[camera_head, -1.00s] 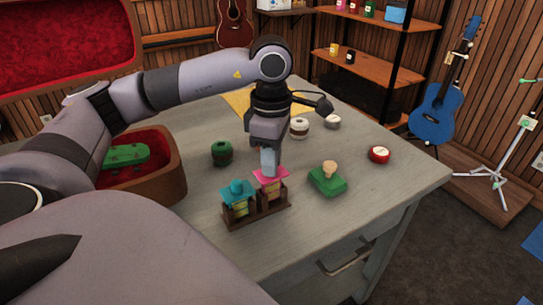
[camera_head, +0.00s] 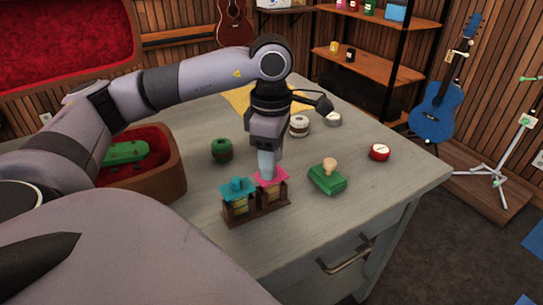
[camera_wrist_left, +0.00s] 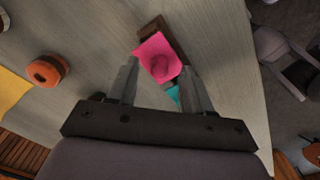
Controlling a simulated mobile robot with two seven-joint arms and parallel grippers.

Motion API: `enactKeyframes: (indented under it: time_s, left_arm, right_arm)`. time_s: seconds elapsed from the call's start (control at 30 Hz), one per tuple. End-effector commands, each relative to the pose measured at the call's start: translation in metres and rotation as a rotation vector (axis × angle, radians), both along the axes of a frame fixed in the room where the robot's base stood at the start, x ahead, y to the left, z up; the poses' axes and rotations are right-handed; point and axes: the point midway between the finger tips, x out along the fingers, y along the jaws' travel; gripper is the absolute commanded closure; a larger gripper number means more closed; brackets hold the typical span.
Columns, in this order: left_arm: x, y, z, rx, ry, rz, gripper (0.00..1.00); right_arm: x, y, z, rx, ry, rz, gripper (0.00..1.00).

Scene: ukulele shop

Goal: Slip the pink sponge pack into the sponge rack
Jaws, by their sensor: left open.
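The pink sponge pack (camera_head: 277,176) has a flat pink top and a yellowish body. It sits in the right compartment of the small brown sponge rack (camera_head: 259,215). My left gripper (camera_head: 267,172) is straight above it, pointing down. The left wrist view shows the open fingers (camera_wrist_left: 161,84) apart on either side of the pink pack (camera_wrist_left: 157,52), whose round pink knob is uncovered. A teal-topped pack (camera_head: 238,188) fills the rack's left compartment; a bit of teal shows between the fingers in the wrist view. My right gripper is not in view.
A green block with a pale knob (camera_head: 327,179) stands close right of the rack. A dark green round jar (camera_head: 222,151) is behind left, a red round tin (camera_head: 379,152) farther right. A red-lined case (camera_head: 165,180) stands left. The front tabletop is clear.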

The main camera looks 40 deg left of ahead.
Motion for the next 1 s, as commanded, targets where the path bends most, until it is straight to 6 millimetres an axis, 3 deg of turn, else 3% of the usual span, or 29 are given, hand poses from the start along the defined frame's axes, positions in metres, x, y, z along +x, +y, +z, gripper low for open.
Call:
enactKeyframes:
  time_s: [0.17,0.53,1.0]
  left_arm:
    - [0.001,0.0,0.012,-0.001,-0.002,0.0,0.5]
    - [0.0,0.0,0.066,-0.001,-0.002,0.0,0.5]
    - [0.0,0.0,0.072,0.0,0.0,0.0,0.5]
  right_arm:
    - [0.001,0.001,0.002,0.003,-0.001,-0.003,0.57]
    - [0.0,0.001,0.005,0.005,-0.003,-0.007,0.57]
    - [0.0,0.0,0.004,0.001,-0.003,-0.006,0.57]
